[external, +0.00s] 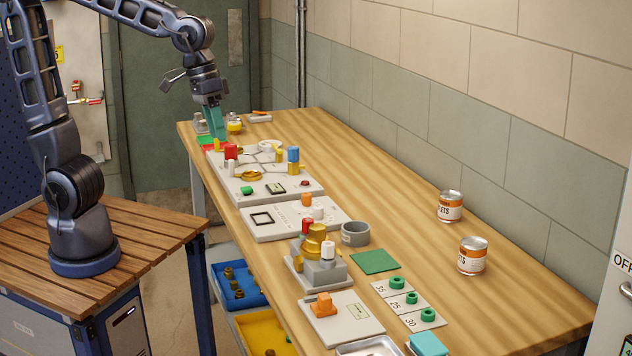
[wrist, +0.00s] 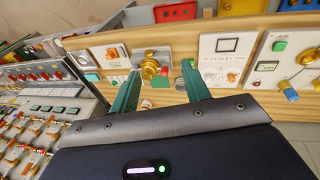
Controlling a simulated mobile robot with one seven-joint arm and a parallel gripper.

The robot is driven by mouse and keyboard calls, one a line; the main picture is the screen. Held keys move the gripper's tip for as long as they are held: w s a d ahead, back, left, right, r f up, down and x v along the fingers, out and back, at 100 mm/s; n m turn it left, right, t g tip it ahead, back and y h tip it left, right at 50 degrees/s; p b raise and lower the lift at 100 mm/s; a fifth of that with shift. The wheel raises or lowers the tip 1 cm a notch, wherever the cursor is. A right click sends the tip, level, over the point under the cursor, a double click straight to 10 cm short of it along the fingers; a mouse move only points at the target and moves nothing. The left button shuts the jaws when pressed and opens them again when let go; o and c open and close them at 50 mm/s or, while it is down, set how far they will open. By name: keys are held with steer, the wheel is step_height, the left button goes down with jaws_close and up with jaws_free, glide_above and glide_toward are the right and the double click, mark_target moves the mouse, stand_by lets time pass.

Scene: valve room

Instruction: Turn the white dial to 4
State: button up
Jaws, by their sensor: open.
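My gripper (external: 216,136) points down over the far end of the bench, its teal fingers apart. In the wrist view the open fingers (wrist: 159,72) frame a brass valve in the background, with nothing held between them. A white knob (external: 317,212) stands on a flat panel (external: 262,234) with a dark-framed square window, beside an orange knob (external: 306,199). The windowed panel also shows in the wrist view (wrist: 207,47). Another white knob (external: 328,249) sits on the grey valve block (external: 322,272). Numbers on either are too small to read. My gripper is well away from both.
A panel (external: 285,194) with red, blue and yellow knobs lies between my gripper and the windowed panel. A grey cup (external: 355,233), green mat (external: 374,262) and two cans (external: 450,206) stand nearer the wall. The bench along the wall is mostly clear.

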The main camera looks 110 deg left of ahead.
steer(key=w+a+f+n+g, duration=0.1)
steer(key=w+a+f+n, duration=0.25)
steer(key=a, duration=0.25)
steer(key=w+a+f+n, duration=0.3)
steer(key=w+a+n, duration=0.15)
steer(key=a, duration=0.25)
steer(key=n+g, duration=0.2)
steer(key=n, duration=0.5)
glide_above(318, 207)
step_height(318, 207, down, 11)
step_height(318, 207, down, 10)
steer(key=shift+a+f, duration=0.1)
steer(key=c, duration=1)
